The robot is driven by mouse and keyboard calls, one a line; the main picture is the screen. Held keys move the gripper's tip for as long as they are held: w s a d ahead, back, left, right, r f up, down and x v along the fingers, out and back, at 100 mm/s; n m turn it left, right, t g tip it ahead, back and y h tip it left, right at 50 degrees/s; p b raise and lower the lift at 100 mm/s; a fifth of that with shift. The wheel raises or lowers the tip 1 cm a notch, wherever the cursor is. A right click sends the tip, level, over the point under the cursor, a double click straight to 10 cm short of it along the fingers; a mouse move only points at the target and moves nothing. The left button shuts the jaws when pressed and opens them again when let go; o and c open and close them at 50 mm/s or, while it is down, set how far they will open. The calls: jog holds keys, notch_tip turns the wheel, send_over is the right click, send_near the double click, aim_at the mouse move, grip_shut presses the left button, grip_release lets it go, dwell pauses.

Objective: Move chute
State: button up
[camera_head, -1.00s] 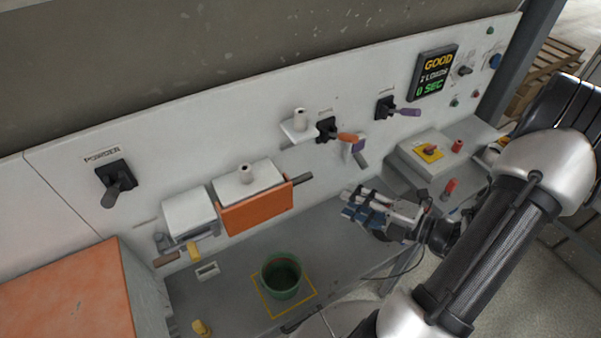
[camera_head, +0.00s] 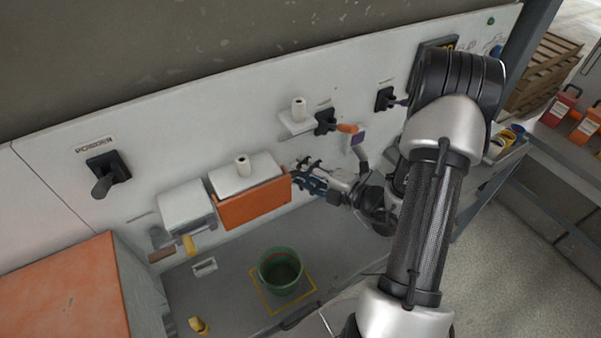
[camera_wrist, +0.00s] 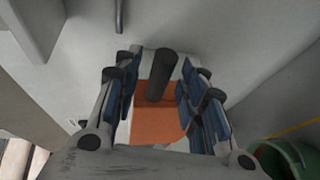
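The orange box-like part that I take for the chute (camera_head: 253,204) sits on the white panel, under a white block. Its dark handle (camera_wrist: 161,75) sticks out from its right end toward my gripper in the wrist view. The orange face (camera_wrist: 158,124) shows below the handle there. My gripper (camera_head: 300,177) is at the right end of the orange part in the head view. In the wrist view, its blue-padded fingers (camera_wrist: 160,98) are spread on either side of the handle, with gaps on both sides. In the head view, my gripper hides the handle.
A green bucket (camera_head: 281,272) stands on the grey bench inside a yellow outline, below the orange part. A white box (camera_head: 186,207) is to the left. A black powder lever (camera_head: 106,175) and an orange-handled lever (camera_head: 344,128) stick out of the panel.

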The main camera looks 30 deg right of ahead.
jog(key=shift+w+a+f, duration=0.1)
jog(key=shift+w+a, duration=0.2)
jog(key=shift+w, duration=0.3)
jog(key=shift+c, duration=0.5)
grip_shut()
